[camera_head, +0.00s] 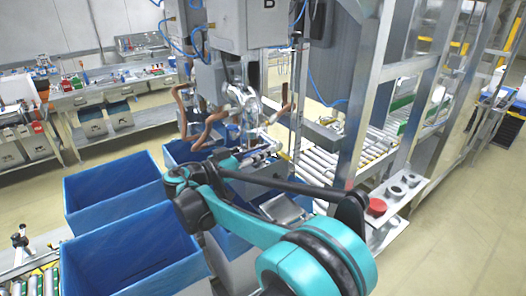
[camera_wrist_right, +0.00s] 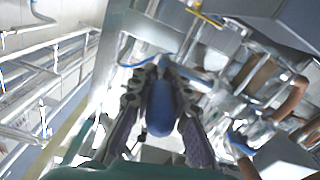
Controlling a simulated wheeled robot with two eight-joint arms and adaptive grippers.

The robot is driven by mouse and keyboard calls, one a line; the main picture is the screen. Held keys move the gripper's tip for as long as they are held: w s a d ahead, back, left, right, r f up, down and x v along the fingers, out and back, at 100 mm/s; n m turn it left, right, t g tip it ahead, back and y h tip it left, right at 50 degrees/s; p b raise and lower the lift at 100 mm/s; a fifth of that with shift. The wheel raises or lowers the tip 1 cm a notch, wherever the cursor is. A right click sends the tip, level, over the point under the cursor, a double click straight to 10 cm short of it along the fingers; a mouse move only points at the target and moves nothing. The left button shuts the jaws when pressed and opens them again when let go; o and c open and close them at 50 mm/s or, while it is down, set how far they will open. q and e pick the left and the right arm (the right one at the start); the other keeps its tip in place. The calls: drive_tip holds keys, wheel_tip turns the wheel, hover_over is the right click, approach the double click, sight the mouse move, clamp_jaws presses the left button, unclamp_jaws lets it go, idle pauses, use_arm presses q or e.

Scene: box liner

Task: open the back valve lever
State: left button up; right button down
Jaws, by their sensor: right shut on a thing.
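My right gripper (camera_head: 268,150) reaches in at the filling machine (camera_head: 245,75), at the end of my teal arm. In the right wrist view, its two dark fingers stand on either side of a blue lever handle (camera_wrist_right: 161,108), and they are shut on it. The handle points toward the wrist camera. In the head view, the lever is too small or hidden to make out at the gripper. Whether it is the back lever cannot be told from these frames. My left gripper is not in view.
Brown hoses (camera_head: 210,128) hang close to the left of my right gripper. Blue-lined boxes (camera_head: 115,190) stand below and to the left. A roller conveyor (camera_head: 315,160) runs behind. A metal frame post (camera_head: 368,95) and a shelf with a red cap (camera_head: 377,206) stand at the right.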

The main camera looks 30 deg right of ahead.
sight(278, 142)
drive_tip(key=shift+r+y+p, duration=0.3)
drive_tip(key=shift+r+p, duration=0.05)
drive_tip(key=shift+p, duration=0.2)
drive_tip(key=r+y+p, duration=0.1)
drive_tip(key=y+p, duration=0.1)
drive_tip(key=p, duration=0.1)
drive_tip(key=d+r+y+p, duration=0.1)
drive_tip(key=y+p, duration=0.2)
drive_tip(key=p, duration=0.1)
drive_tip(key=r+y+p, duration=0.1)
drive_tip(key=y+p, duration=0.2)
drive_tip(key=shift+d+r+g+p, duration=0.25)
drive_tip(key=shift+d+g+p, duration=0.05)
drive_tip(key=shift+d, duration=0.1)
drive_tip(key=y, duration=0.1)
drive_tip(key=y+p, duration=0.1)
drive_tip(key=d+y+p, duration=0.1)
drive_tip(key=shift+w+r, duration=0.1)
drive_tip(key=shift+r, duration=0.15)
drive_tip(key=shift+d+r+y+p, duration=0.1)
drive_tip(key=shift+d+y+p, duration=0.35)
drive_tip(key=shift+y, duration=0.45)
drive_tip(key=y, duration=0.1)
drive_tip(key=d+y+p, duration=0.1)
drive_tip(key=y, duration=0.1)
drive_tip(key=shift+d+g+y+p, duration=0.25)
drive_tip(key=shift+g+y+p, duration=0.1)
drive_tip(key=shift+y, duration=0.45)
